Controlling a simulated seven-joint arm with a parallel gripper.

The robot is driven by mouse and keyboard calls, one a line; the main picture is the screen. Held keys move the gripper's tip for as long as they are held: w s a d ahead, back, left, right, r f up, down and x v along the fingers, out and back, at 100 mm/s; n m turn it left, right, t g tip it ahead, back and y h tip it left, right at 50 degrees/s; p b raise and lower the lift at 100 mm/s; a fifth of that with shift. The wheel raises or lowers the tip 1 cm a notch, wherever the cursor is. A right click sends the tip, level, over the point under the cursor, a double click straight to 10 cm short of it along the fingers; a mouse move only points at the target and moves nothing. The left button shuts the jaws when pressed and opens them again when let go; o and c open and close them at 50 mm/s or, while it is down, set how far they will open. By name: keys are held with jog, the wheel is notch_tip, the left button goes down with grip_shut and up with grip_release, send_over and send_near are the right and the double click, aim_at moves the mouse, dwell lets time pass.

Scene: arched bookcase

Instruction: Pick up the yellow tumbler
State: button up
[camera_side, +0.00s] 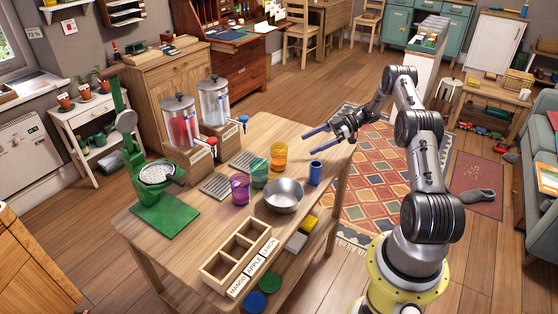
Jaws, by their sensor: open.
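The yellow tumbler (279,156) is an orange-yellow see-through cup standing upright on the wooden table. It stands behind the green tumbler (259,172) and the purple tumbler (239,188), in a slanting row. My gripper (308,142) is above the table's right end, to the right of the yellow tumbler and apart from it. Its two long blue-grey fingers point left and are spread open with nothing between them.
A metal bowl (283,196) and a blue cylinder (315,173) stand in front of the tumblers. Two drink dispensers (214,103) stand at the back left. A green press (150,170) and a labelled wooden box (237,257) occupy the left and front. Grey slatted trays (215,186) lie left of the tumblers.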

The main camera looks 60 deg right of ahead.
aim_at(279, 158)
jog(key=x, duration=1.3)
jog(key=shift+w+f, duration=0.1)
jog(key=shift+f, duration=0.05)
jog(key=c, duration=1.5)
